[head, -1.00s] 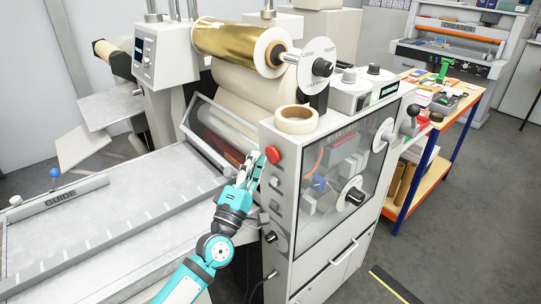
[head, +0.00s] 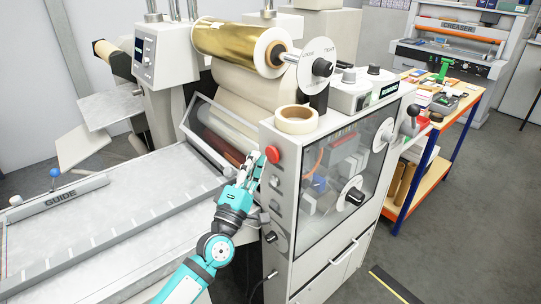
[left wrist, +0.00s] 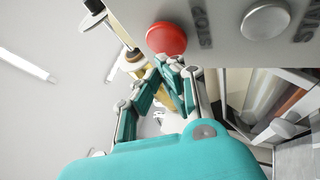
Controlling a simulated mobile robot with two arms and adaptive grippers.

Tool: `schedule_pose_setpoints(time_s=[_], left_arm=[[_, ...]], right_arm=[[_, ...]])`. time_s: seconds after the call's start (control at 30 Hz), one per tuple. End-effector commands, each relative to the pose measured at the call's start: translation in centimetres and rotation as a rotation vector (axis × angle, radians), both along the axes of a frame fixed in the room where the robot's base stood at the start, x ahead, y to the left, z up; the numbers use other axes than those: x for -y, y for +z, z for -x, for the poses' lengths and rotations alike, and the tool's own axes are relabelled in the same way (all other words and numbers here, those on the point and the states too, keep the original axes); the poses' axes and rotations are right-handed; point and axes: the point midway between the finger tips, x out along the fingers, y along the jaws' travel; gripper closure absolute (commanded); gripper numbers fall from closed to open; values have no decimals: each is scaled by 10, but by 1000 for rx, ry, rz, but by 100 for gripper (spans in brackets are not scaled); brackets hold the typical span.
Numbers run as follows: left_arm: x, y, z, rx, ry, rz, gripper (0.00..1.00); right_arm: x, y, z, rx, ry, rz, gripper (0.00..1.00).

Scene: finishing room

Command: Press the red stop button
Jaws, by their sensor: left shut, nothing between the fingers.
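The red stop button (head: 272,154) is a round red cap at the top of the grey front panel of the machine. It also shows at the top of the left wrist view (left wrist: 166,39), beside the letters STOP on the panel. My left gripper (head: 255,156) is shut and empty, just left of the button in the head view. In the left wrist view its closed fingertips (left wrist: 170,63) are close to the button's lower edge. I cannot tell whether they touch it. My right gripper is not in view.
A grey button (left wrist: 266,22) sits beside the red one on the panel. The machine (head: 283,236) carries a gold foil roll (head: 232,42), a tape roll (head: 296,120) and a clear door. A flat feed table (head: 100,220) lies to the left. A tool bench (head: 440,175) stands at right.

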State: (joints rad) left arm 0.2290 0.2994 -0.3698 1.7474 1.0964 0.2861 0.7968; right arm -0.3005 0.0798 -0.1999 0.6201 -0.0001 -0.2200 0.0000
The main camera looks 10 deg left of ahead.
Motion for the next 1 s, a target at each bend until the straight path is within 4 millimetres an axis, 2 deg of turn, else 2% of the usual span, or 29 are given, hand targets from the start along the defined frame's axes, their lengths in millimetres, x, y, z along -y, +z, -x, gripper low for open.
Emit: schedule_pose_setpoints(time_s=[1.0], left_arm=[[8, 1, -10, 1, 0, 0, 100]], right_arm=[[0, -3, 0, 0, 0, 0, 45]])
